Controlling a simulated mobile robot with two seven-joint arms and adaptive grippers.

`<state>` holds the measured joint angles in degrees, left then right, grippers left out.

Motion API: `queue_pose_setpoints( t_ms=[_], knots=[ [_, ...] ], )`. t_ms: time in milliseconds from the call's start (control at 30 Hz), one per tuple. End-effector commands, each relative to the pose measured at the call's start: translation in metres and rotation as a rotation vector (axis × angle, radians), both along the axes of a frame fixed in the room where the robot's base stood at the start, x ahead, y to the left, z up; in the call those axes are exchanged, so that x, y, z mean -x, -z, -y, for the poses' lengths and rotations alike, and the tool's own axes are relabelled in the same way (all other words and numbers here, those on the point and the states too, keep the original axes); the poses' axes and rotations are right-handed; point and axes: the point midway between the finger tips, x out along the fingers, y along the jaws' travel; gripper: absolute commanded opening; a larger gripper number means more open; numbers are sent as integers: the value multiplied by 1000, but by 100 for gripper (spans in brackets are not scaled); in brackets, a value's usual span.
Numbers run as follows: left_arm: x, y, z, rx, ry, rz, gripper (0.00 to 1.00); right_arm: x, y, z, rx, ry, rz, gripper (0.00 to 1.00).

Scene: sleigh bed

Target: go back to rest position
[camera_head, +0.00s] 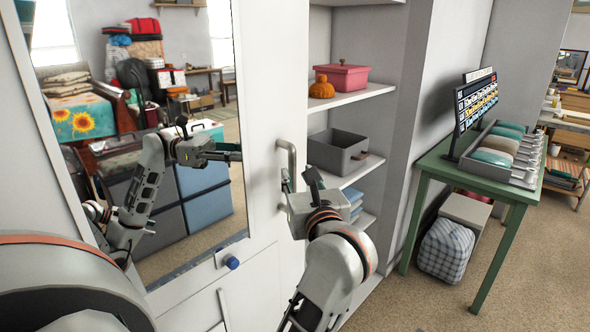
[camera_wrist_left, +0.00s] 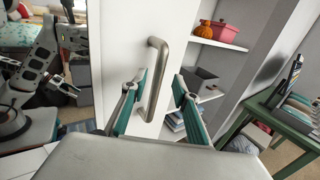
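My left gripper (camera_head: 301,178) is in front of the white cabinet door, beside the door's metal handle (camera_head: 291,152). In the left wrist view the two teal-padded fingers of the left gripper (camera_wrist_left: 158,82) stand apart. The handle (camera_wrist_left: 165,58) shows upright between and beyond them, with nothing gripped. Whether a finger touches the handle I cannot tell. My right gripper does not show directly.
A mirror (camera_head: 205,220) on the left reflects the room and one of my arms. Open shelves (camera_head: 350,98) right of the door hold a pink box (camera_head: 342,78), a pumpkin (camera_head: 321,88) and a grey bin (camera_head: 332,155). A green table (camera_head: 437,165) stands right, with carpet (camera_head: 530,270) clear before it.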

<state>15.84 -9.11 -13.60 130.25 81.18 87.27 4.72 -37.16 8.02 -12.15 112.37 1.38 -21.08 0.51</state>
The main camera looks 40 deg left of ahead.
Motion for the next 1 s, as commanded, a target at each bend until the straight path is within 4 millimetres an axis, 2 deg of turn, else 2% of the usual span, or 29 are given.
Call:
queue_pose_setpoints(
  t_ms=[200, 733, 867, 933, 1000],
  knots=[
    [6, 0, 7, 1, -1, 1, 29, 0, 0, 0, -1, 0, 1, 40],
    [8, 0, 5, -26, -9, -9, 29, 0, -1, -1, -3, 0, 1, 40],
    [18, -2, -2, -220, -67, -76, 29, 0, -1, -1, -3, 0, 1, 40],
    [26, -6, -1, -416, -110, -147, 29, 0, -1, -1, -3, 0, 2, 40],
    [31, -8, 10, -661, -144, -237, 29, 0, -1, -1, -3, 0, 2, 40]
  ],
)
